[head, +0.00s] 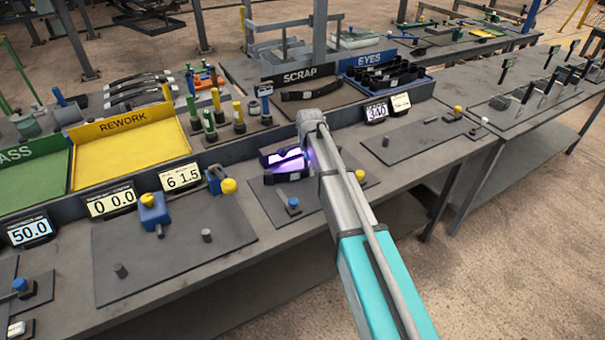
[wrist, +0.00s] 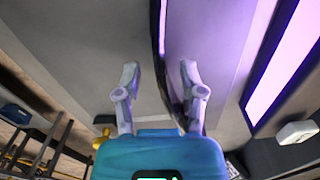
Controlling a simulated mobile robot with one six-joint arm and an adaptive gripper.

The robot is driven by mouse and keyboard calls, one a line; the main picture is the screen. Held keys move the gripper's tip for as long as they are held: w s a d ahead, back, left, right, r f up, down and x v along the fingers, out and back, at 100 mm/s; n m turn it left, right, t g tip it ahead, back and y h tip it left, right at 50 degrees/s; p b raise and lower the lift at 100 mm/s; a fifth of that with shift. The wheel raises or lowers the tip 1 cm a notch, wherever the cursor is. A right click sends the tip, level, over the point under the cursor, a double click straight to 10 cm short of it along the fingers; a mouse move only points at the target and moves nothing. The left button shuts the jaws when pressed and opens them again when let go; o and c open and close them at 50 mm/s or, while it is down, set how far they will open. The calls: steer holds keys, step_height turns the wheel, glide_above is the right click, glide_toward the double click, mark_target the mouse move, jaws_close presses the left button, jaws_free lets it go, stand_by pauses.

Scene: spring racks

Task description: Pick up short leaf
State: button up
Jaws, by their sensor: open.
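A thin dark curved strip (wrist: 162,50), which looks like a leaf seen nearly edge-on, runs down the wrist view. It passes between the two open fingers of my gripper (wrist: 160,72), nearer the right finger lower down. I cannot tell whether either finger touches it. In the head view a short dark piece (head: 291,176) lies just left of my arm, below a purple-lit display; it may be the short leaf. My arm hides most of my gripper and the spot beneath it there.
The purple-lit display (head: 282,158) stands close to my arm. A small blue-topped post (head: 293,204) is in front. The SCRAP tray (head: 330,97) behind holds a longer dark leaf. The yellow REWORK tray (head: 130,150) looks empty. A flat dark plate (head: 420,135) lies to the right.

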steer(key=shift+f+b, duration=0.45)
steer(key=shift+f, duration=0.25)
jaws_close()
stand_by(0.3)
